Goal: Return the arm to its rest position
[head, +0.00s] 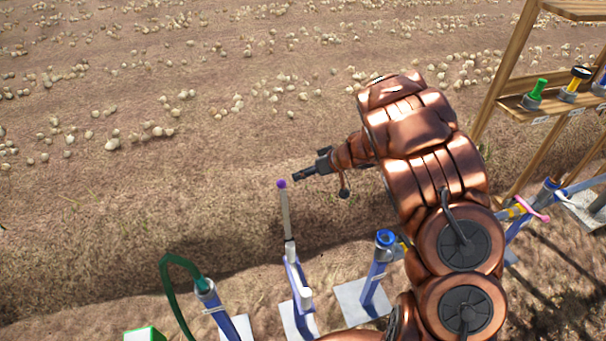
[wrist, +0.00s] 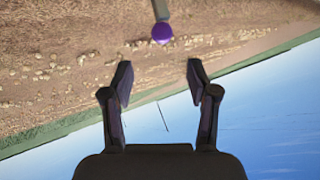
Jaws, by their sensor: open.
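My copper arm reaches up from the lower right in the head view, bent, with my gripper (head: 303,176) pointing left. In the wrist view my gripper (wrist: 158,82) has its two dark fingers spread apart, with nothing between them. A lever with a purple ball on top (head: 282,184) stands just left of and below the fingertips in the head view, apart from them. The purple ball also shows in the wrist view (wrist: 162,34), beyond the fingertips.
Blue posts stand along the front: one with a green hose (head: 180,262), one bearing the lever, one with a blue ring top (head: 385,239). A wooden shelf (head: 550,104) with a green-handled item (head: 538,88) is at right. Onion rows (head: 240,105) cover the open soil behind.

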